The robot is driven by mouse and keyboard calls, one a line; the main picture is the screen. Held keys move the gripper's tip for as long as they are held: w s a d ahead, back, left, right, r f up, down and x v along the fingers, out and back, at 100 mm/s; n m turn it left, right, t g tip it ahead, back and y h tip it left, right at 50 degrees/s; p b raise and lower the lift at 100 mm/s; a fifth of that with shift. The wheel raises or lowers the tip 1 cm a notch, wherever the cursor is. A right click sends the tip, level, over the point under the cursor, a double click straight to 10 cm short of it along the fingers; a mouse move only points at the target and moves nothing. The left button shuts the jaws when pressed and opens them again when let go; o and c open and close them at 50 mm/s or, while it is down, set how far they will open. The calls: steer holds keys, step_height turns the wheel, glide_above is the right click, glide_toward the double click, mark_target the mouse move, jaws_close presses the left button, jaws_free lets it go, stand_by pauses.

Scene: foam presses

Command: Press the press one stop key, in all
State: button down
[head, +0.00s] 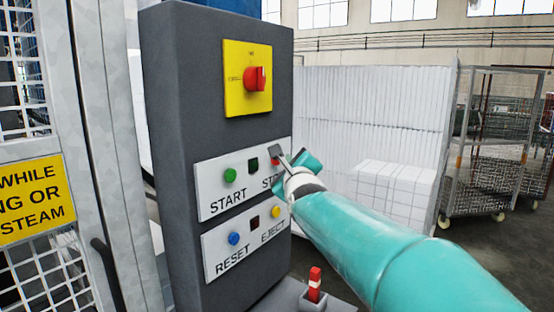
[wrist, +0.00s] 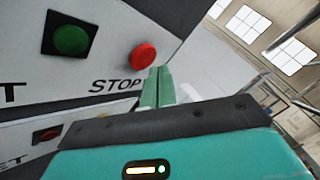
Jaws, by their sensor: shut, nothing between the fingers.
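The red stop key (head: 275,162) is on the upper white panel of a dark grey control post, right of a dark indicator (head: 253,164). Its STOP label is partly hidden by my gripper in the head view. In the wrist view the red key (wrist: 143,56) shows as a round knob above the STOP lettering, with a green lamp (wrist: 70,40) in a black square to its left. My gripper (head: 280,154) is shut and empty, its fingertips (wrist: 157,70) close beside the red key, slightly below and right in the wrist view. I cannot tell if they touch.
A green START key (head: 230,175) sits left on the same panel. Below are a blue RESET key (head: 234,239) and a yellow EJECT key (head: 275,212). A red rotary switch (head: 255,79) is above. White foam blocks (head: 395,190) and a wire cart (head: 487,150) stand behind.

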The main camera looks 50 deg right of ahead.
steer(key=shift+s, duration=0.15)
steer(key=shift+s+d, duration=0.15)
steer(key=shift+s, duration=1.05)
steer(key=shift+s+d, duration=0.1)
steer(key=shift+s, duration=1.05)
